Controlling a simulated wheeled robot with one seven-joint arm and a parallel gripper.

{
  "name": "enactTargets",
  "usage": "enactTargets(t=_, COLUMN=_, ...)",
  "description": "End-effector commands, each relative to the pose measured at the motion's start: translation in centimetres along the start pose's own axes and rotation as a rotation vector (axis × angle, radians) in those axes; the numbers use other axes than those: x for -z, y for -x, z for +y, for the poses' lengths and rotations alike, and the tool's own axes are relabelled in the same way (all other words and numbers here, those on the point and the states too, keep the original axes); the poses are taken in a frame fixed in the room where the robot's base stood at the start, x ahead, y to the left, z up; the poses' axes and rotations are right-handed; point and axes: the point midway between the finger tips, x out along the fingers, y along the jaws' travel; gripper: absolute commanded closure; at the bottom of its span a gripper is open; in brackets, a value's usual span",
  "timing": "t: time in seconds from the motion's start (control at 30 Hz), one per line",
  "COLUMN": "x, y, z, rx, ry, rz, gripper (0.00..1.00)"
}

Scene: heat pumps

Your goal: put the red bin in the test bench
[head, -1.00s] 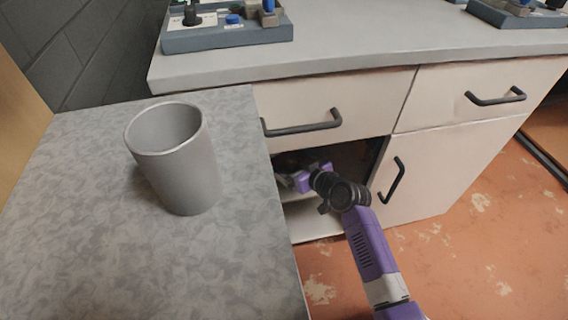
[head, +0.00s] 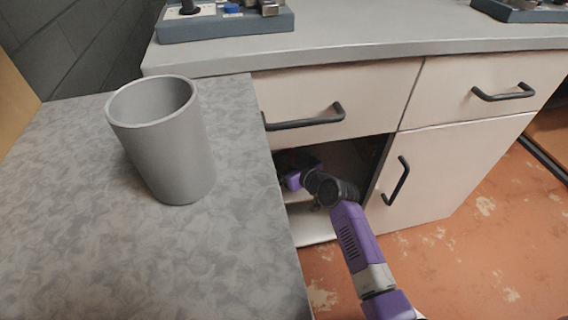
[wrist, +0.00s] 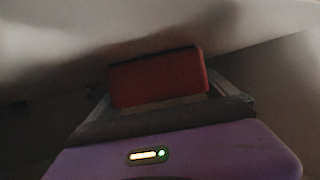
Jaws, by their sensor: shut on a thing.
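The test bench (head: 340,62) appears to be the cream cabinet with a grey worktop, drawers and an open lower compartment (head: 318,228). My arm reaches into that compartment. The red bin (wrist: 157,76) shows in the wrist view as a dark red box with rounded corners. My gripper (wrist: 162,101) is shut on it, with the fingers partly in shadow. Pale surfaces surround the bin in the wrist view. In the head view the bin cannot be made out in the dark compartment. Whether it touches a shelf cannot be told.
A grey cup (head: 165,140) stands upright on a mottled grey counter (head: 70,220) to the left, close beside the opening. A drawer handle (head: 305,118) juts out above the opening. A door with a handle (head: 397,181) is at its right. Orange floor (head: 455,265) is clear at right.

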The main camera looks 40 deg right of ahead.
Motion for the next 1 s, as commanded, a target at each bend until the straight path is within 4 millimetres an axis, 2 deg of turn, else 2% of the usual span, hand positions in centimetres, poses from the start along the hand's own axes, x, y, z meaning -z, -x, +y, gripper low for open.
enactTargets(t=0.03, x=-0.1, y=-0.1, z=0.0, rx=-0.001, ry=0.000, rz=0.004, gripper=0.61)
enactTargets(t=0.07, x=-0.3, y=-0.1, z=0.0, rx=0.000, ry=0.000, rz=0.000, gripper=0.03)
enactTargets(t=0.1, x=-0.2, y=-0.1, z=0.0, rx=0.000, ry=0.000, rz=0.000, gripper=0.00)
enactTargets(t=0.47, x=0.2, y=0.5, z=0.0, rx=-0.001, ry=0.000, rz=-0.001, gripper=0.00)
enactTargets(t=0.57, x=0.2, y=2.1, z=0.0, rx=-0.001, ry=0.000, rz=-0.002, gripper=0.00)
enactTargets(t=0.8, x=0.2, y=7.2, z=0.0, rx=-0.001, ry=0.001, rz=-0.003, gripper=0.00)
enactTargets(t=1.0, x=0.2, y=10.5, z=0.0, rx=-0.001, ry=0.000, rz=-0.001, gripper=0.00)
